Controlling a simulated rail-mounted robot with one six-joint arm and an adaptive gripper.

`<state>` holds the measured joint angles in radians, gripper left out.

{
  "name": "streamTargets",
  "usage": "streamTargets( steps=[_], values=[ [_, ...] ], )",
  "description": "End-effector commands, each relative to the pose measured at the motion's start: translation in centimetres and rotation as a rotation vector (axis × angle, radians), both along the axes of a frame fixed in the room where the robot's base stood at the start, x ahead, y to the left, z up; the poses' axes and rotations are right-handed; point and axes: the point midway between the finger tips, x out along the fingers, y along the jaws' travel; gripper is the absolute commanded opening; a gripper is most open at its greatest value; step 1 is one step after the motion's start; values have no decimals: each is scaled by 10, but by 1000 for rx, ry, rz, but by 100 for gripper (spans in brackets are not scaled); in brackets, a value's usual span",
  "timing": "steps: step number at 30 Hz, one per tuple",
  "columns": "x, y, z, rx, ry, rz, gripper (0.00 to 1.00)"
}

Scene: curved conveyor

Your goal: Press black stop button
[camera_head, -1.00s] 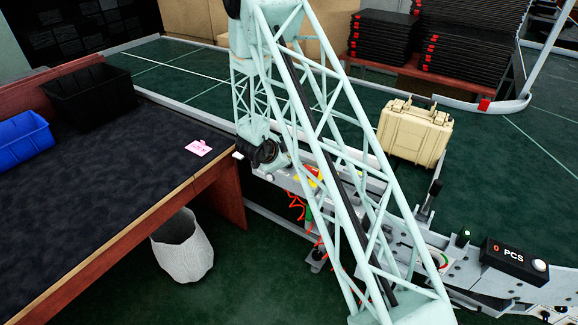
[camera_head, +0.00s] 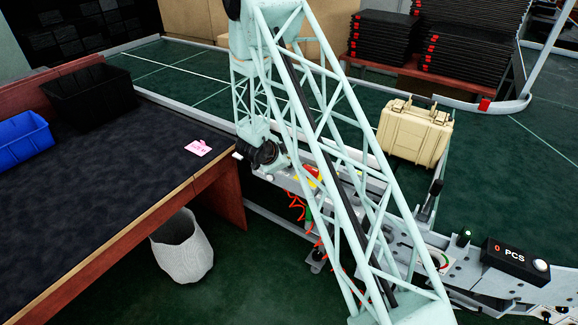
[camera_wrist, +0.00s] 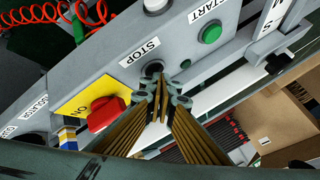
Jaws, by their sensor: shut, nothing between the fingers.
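In the wrist view the black stop button (camera_wrist: 153,68) sits on the grey control panel, just below the white STOP label (camera_wrist: 140,52). My gripper (camera_wrist: 158,84) is shut and empty. Its fingertips are right at the button and cover its lower part. I cannot tell whether they touch it or whether it is pressed in. In the head view my lattice arm hides most of the panel, and I cannot make out the stop button there.
The green start button (camera_wrist: 209,33) lies right of the stop button. A red switch (camera_wrist: 106,114) on a yellow plate is to the left. Red coiled cable (camera_wrist: 40,14) lies at the upper left. In the head view a black PCS counter (camera_head: 514,260) stands at the right.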

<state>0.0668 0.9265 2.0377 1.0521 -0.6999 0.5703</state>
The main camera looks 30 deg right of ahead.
Motion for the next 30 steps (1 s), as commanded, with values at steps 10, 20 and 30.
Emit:
streamTargets(
  steps=[10,20,30],
  values=[
    [0,0,3,0,0,0,0],
    [0,0,14,0,1,1,0],
    [0,0,16,0,1,1,0]
  ],
)
